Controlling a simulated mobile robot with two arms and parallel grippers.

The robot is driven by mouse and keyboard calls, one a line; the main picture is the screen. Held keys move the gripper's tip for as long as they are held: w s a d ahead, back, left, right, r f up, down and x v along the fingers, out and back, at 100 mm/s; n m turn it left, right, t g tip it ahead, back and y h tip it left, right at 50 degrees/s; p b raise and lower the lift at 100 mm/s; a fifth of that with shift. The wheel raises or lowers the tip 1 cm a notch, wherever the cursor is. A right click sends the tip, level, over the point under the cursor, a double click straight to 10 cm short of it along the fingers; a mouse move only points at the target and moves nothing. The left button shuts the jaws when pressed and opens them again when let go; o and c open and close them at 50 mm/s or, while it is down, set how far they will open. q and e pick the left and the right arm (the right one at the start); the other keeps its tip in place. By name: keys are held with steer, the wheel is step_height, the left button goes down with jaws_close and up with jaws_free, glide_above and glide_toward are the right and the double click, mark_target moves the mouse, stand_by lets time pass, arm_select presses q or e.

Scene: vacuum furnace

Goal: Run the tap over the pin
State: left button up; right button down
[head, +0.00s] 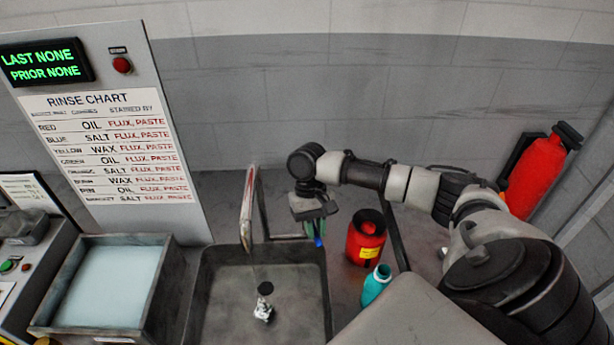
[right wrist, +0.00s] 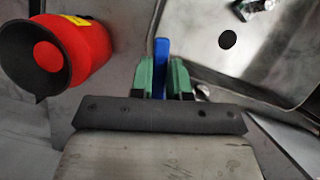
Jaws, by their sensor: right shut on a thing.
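The pin appears to be the small silvery metal piece (head: 263,312) lying in the grey sink basin (head: 225,300), just below the dark drain hole in the head view. Part of it shows at the top edge of the right wrist view (right wrist: 255,6). My right gripper (head: 317,231) is at the sink's back right corner, its green fingers (right wrist: 160,78) shut on a blue lever (right wrist: 161,52), apparently the tap handle. The lever's lower end is hidden between the fingers. No water stream is visible. My left gripper is not in view.
A red container with a dark opening (head: 366,238) and a teal bottle (head: 376,285) stand right of the sink. A tray of pale liquid (head: 105,285) is left of it. A rinse chart (head: 105,150) stands behind.

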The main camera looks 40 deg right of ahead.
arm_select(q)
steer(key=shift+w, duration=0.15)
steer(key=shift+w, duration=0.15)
arm_select(e)
steer(key=c, duration=1.1)
jaws_free()
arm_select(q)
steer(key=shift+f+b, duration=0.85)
arm_select(e)
steer(key=v, duration=1)
steer(key=shift+w+d+r, duration=0.1)
steer(key=shift+d+r, duration=0.05)
steer(key=shift+r, duration=0.25)
